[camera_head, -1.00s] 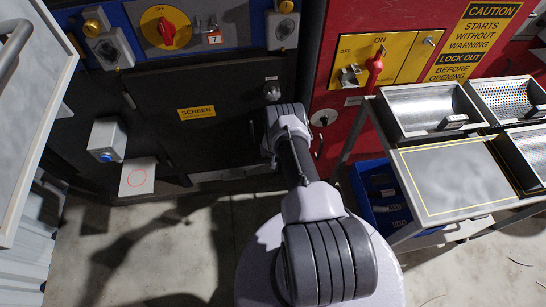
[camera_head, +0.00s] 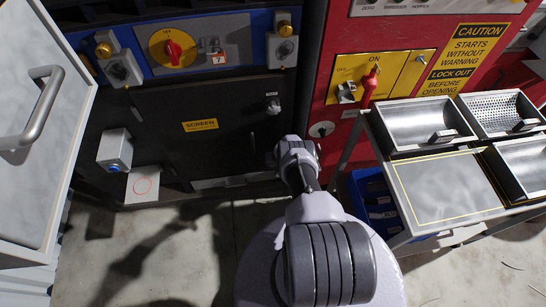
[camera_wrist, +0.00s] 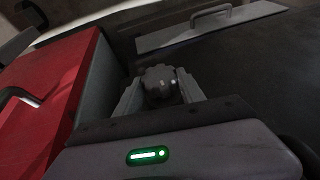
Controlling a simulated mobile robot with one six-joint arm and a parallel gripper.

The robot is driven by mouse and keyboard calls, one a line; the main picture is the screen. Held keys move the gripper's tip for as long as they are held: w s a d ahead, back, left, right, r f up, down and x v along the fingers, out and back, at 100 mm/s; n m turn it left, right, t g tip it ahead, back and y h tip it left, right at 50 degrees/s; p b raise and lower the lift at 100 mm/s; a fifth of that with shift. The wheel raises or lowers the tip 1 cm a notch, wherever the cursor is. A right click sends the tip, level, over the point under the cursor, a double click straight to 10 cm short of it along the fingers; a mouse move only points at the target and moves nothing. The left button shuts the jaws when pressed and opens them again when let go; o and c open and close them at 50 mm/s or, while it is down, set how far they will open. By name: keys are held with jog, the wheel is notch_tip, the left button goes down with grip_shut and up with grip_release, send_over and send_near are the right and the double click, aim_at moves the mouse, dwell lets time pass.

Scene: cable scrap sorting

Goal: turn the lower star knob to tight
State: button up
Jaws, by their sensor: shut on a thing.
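The lower star knob (camera_wrist: 158,90) is a dark, lobed knob seen in the wrist view, between the two grey fingers of my gripper (camera_wrist: 160,78). The fingers are closed on its sides. In the head view my arm's wrist covers the lower part of the dark screen door (camera_head: 205,150), and the lower knob and fingertips are hidden there. A small upper knob (camera_head: 273,106) shows on the door's right side. I cannot read how far the lower knob is turned.
A red panel (camera_head: 322,105) with a yellow ON switch plate stands right of the door. A metal cart (camera_head: 400,215) with trays and a blue bin (camera_head: 372,200) are at right. A grey box (camera_head: 115,150) hangs at left. A white cabinet (camera_head: 55,140) borders the left side.

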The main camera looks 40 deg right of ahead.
jog(key=shift+d+f+y+b, duration=0.1)
jog(key=shift+f+y+b, duration=0.2)
jog(key=shift+b, duration=0.15)
jog(key=shift+r+t, duration=0.25)
jog(key=shift+t, duration=0.15)
jog(key=o, duration=1.4)
jog(key=shift+c, duration=0.2)
jog(key=p+v, duration=1.7)
jog(key=p, duration=0.2)
jog(key=shift+d+r+p, duration=0.2)
jog(key=shift+r+p, duration=0.05)
jog(key=shift+p, duration=0.1)
jog(key=shift+s, duration=0.1)
